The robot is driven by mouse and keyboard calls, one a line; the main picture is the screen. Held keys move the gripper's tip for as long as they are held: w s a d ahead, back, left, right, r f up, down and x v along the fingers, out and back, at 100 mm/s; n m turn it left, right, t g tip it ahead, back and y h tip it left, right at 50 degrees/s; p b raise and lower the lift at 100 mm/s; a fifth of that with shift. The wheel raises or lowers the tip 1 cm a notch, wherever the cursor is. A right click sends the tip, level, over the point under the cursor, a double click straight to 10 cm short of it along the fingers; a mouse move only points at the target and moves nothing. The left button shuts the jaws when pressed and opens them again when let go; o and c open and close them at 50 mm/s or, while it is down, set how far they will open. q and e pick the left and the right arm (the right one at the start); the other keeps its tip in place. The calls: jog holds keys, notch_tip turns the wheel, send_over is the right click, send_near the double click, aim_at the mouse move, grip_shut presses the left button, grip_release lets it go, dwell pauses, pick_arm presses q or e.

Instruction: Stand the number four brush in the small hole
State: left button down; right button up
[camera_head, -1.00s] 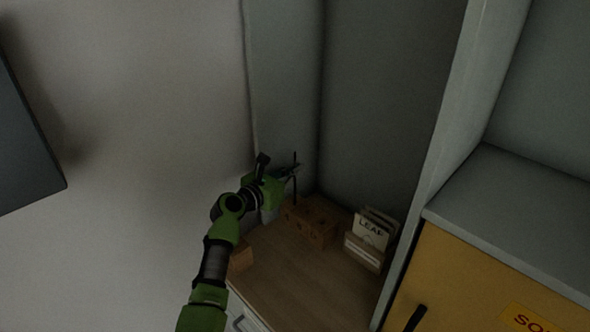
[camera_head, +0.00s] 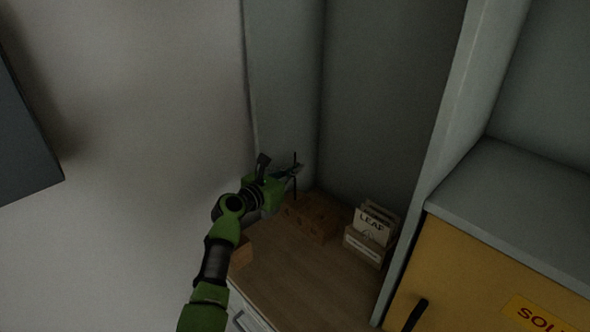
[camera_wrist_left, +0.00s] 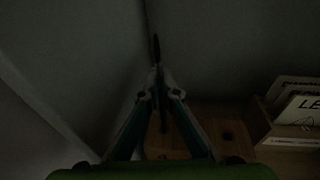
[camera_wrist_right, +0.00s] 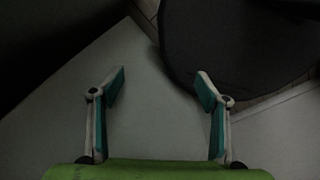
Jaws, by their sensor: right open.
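My left gripper (camera_head: 293,172) is at the back left of the wooden counter, above the left end of a brown wooden block with holes (camera_head: 318,221). It is shut on a thin dark brush (camera_head: 295,159), held about upright. My right gripper (camera_wrist_right: 161,82) is open and empty, above a pale floor.
A wooden card box (camera_head: 364,247) with "LEAF" cards stands right of the block. Another wooden piece (camera_head: 241,254) sits at the counter's left edge. The counter (camera_head: 300,275) is clear in front. Grey walls enclose the back; a yellow cabinet (camera_head: 480,270) stands at right.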

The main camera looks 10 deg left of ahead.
pick_arm(q)
jog(key=shift+f, duration=0.15)
jog(key=c, duration=2.2)
grip_release()
jog(key=v, duration=1.2)
jog(key=shift+a+f, duration=0.1)
jog(key=shift+f, duration=0.05)
